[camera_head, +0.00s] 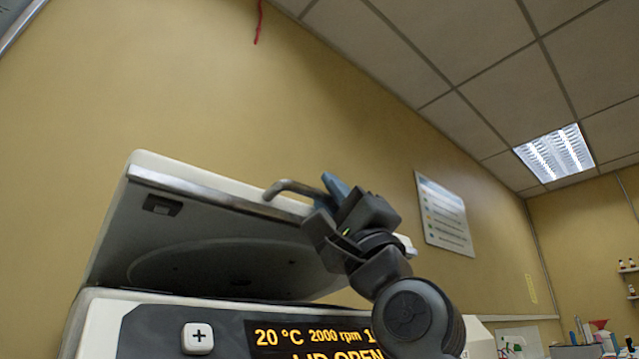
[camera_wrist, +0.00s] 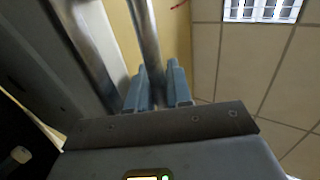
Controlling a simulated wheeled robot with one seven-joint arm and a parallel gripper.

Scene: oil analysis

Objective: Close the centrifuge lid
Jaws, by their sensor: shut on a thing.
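The centrifuge lid (camera_head: 110,240) is raised at a slant, its grey underside facing forward and down. A metal handle (camera_head: 283,187) curves out from the lid's upper front edge. The centrifuge body (camera_head: 92,328) is below, and its display (camera_head: 300,338) reads "20 °C 2000 rpm" and "LID OPEN", partly cut off. My gripper (camera_head: 330,190) reaches up from the lower right, with its blue fingers at the handle. In the wrist view, the handle (camera_wrist: 146,38) runs between the two blue fingers (camera_wrist: 158,88), which are shut on it. My gripper hides the handle's right part.
A yellow wall (camera_head: 300,100) stands close behind the lid. A poster (camera_head: 444,212) hangs on it to the right. Shelves with small bottles (camera_head: 627,264) are far right. The space above the lid is clear.

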